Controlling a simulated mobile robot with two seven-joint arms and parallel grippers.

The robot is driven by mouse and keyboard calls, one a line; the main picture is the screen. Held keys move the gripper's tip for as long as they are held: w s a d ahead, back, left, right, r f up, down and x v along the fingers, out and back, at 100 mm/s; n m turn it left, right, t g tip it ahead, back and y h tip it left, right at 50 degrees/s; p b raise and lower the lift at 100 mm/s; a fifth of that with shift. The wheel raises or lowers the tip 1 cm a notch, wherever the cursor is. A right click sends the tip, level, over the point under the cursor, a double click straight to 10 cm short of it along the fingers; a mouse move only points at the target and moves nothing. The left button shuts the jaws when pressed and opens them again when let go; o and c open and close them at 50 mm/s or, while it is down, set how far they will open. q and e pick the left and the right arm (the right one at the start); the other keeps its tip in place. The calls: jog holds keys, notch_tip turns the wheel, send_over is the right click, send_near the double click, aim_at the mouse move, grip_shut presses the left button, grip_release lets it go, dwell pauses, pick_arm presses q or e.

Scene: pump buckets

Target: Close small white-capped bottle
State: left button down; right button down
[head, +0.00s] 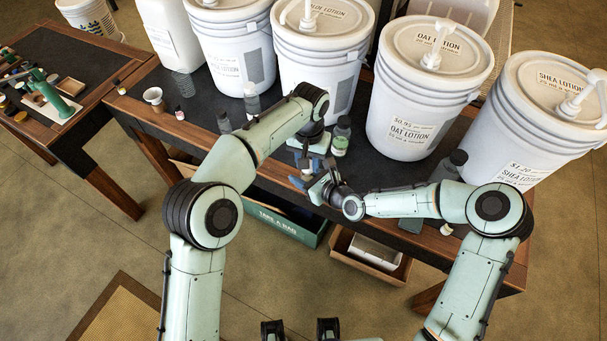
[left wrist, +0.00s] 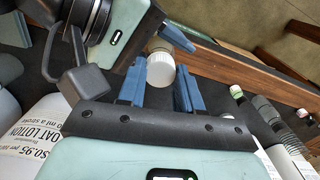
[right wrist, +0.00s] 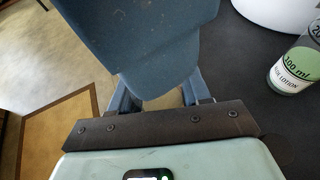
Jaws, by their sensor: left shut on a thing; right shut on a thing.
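The small white-capped bottle (head: 307,173) is between my two grippers above the table's front edge, mostly covered by them. Its white ribbed part (left wrist: 160,70) shows in the left wrist view between my left fingers. My left gripper (head: 309,163) comes from above and is shut on the bottle. One blue right finger (left wrist: 178,38) shows beside the white part. In the right wrist view a large blue surface hides the right fingertips, so cap seating cannot be seen.
A green-labelled lotion bottle (head: 341,137) stands just behind the grippers; it also shows in the right wrist view (right wrist: 296,70). Large lotion buckets (head: 408,115) line the table's back. Open boxes (head: 365,262) lie below the front edge.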

pick_arm(q)
jog(key=m, duration=0.4)
jog(key=shift+m, duration=0.3)
jog(key=m, duration=0.4)
jog(key=shift+m, duration=0.4)
jog(key=c, duration=0.8)
grip_release()
jog(key=shift+o, duration=0.2)
jog(key=shift+r, duration=2.3)
jog(key=shift+c, duration=0.2)
